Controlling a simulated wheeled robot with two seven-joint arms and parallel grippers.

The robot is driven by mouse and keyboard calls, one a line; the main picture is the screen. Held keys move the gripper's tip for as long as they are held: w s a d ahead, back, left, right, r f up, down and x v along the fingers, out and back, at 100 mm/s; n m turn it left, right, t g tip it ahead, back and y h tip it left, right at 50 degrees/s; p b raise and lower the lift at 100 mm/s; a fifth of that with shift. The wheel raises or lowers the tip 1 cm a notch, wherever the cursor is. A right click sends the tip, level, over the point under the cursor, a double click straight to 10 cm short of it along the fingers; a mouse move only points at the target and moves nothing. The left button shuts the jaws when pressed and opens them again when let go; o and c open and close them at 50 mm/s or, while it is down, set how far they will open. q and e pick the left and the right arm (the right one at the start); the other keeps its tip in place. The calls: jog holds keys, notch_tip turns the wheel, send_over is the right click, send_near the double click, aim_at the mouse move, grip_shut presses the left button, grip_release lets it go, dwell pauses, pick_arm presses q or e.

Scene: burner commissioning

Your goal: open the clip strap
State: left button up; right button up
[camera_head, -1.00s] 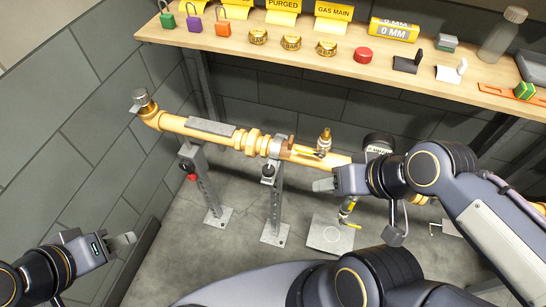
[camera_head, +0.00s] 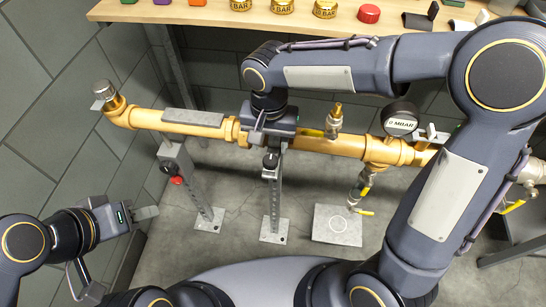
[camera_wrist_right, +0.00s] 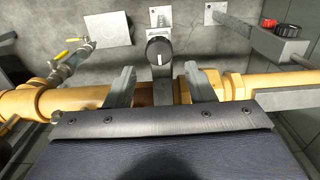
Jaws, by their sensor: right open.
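The yellow gas pipe (camera_head: 190,124) runs across the head view on grey support posts. My right gripper (camera_head: 272,140) is over the pipe at the middle post (camera_head: 273,200), covering the clip strap there. In the right wrist view the right gripper (camera_wrist_right: 160,85) is open, its two grey fingers apart above the pipe. A grey band, apparently the clip strap (camera_wrist_right: 162,92), shows between the fingers at the post with a black round knob (camera_wrist_right: 158,50). I cannot tell whether a finger touches it. My left gripper (camera_head: 128,213) is at the lower left, away from the pipe, apparently open.
A pressure gauge (camera_head: 400,118) and brass fitting (camera_head: 335,118) stand on the pipe to the right. The left post carries a red knob (camera_head: 176,181). The wooden shelf (camera_head: 220,14) with brass caps is behind. My right arm hides much of the right side.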

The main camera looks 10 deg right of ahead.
aim_at(271, 160)
notch_tip(271, 160, down, 7)
jog(key=shift+r, duration=0.1)
dwell(0.3)
jog(key=shift+r, duration=0.1)
grip_shut()
